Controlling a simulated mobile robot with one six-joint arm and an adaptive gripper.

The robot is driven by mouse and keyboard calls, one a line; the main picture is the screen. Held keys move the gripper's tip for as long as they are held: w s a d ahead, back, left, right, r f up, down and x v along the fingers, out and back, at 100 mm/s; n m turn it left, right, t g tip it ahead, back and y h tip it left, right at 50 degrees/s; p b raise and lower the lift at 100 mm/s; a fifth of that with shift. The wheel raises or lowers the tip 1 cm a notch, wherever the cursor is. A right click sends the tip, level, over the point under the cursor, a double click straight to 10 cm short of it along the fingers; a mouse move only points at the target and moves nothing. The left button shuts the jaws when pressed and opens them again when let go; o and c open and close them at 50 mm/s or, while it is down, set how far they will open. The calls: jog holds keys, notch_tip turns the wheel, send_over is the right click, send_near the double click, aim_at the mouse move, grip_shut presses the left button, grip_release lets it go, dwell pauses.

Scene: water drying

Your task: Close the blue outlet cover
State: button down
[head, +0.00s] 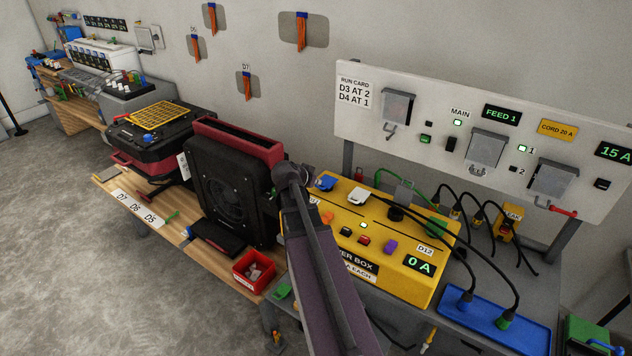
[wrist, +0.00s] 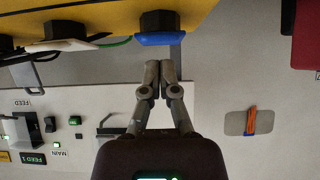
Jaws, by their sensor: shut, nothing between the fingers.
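The blue outlet cover (head: 325,183) is at the far left corner of the yellow power box (head: 395,262). In the wrist view, which looks upside down, the blue cover (wrist: 162,39) shows edge-on against a black outlet body, roughly level with it. I cannot tell whether it is fully down. My gripper (wrist: 159,66) is shut and empty, its fingertips just beside the blue cover; a small gap seems to show. In the head view my arm hides part of the box's left side, and the fingertips are hard to make out.
A white cover (head: 358,195) sits right of the blue one. A black fan unit (head: 232,190) with a red top stands close on the left. The wall panel (head: 440,130) rises behind the box. Black cables (head: 478,240) loop on the right.

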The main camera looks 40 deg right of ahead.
jog(key=r+p+v, duration=0.1)
jog(key=p+v, duration=0.7)
jog(key=v, duration=0.4)
jog(key=shift+d, duration=0.15)
dwell(0.6)
jog(key=s+a+f+n+g+y, duration=0.1)
jog(key=s+a+f+n+y, duration=0.1)
jog(key=a+n, duration=0.3)
jog(key=s+a+f+n+g+y, duration=0.1)
jog(key=a+n+y, duration=0.3)
jog(key=a, duration=1)
jog(key=s+a+f+n+g+y, duration=0.1)
jog(key=s+a+f+n+y, duration=0.2)
jog(key=a, duration=0.7)
jog(key=f+n, duration=0.1)
jog(key=n, duration=0.1)
jog(key=shift+s+a+n+y, duration=0.2)
jog(key=shift+a+n+y, duration=0.1)
jog(key=shift+y, duration=0.1)
jog(key=shift+d, duration=0.15)
